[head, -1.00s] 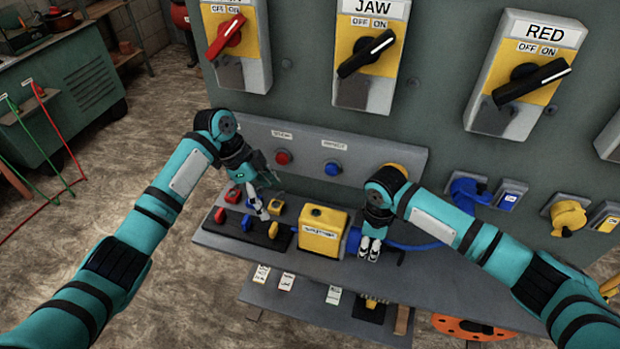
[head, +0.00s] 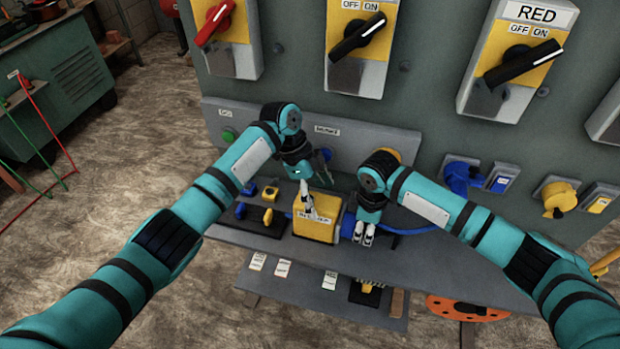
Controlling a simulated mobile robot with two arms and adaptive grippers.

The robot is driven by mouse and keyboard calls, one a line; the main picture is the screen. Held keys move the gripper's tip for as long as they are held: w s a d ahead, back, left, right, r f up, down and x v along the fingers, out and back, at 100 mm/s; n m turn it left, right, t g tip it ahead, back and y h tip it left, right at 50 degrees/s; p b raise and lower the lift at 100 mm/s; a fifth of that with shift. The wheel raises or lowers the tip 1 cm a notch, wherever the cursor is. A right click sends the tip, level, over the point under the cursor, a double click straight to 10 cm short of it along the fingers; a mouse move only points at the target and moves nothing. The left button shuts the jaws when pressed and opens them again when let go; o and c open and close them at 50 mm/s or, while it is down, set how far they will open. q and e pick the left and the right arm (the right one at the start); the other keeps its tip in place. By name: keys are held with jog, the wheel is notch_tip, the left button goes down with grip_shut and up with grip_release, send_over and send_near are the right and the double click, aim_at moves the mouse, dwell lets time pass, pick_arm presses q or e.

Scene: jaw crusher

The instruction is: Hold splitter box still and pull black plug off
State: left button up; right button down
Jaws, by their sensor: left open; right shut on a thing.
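The yellow splitter box (head: 326,230) with a white label sits on the grey shelf, right of a black board. My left gripper (head: 309,206) is open, its fingers pointing down over the box's label side; I cannot tell whether they touch it. My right gripper (head: 363,236) is just right of the box, shut on the plug at the end of a blue cable (head: 412,231). A blue part (head: 348,223) shows between the box and that gripper. The gripper hides most of the plug, and I cannot make out its black colour.
The black board (head: 262,228) beside the box carries several small coloured connectors. Large switches hang above. A lower shelf (head: 300,292) holds white tags. The grey shelf (head: 440,258) is clear towards the right.

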aim_at(325, 219)
pick_arm(q)
jog(key=shift+x, duration=1.4)
jog(key=shift+c, duration=0.2)
jog(key=c, duration=1.7)
jog(key=shift+c, duration=0.2)
jog(key=shift+a, duration=0.1)
pick_arm(e)
jog(key=shift+s+d+f, duration=0.1)
jog(key=shift+d, duration=0.3)
jog(key=shift+d, duration=0.2)
jog(key=shift+s+d, duration=0.25)
jog(key=shift+d, duration=0.3)
jog(key=shift+s+d, duration=0.2)
jog(key=shift+d, duration=0.35)
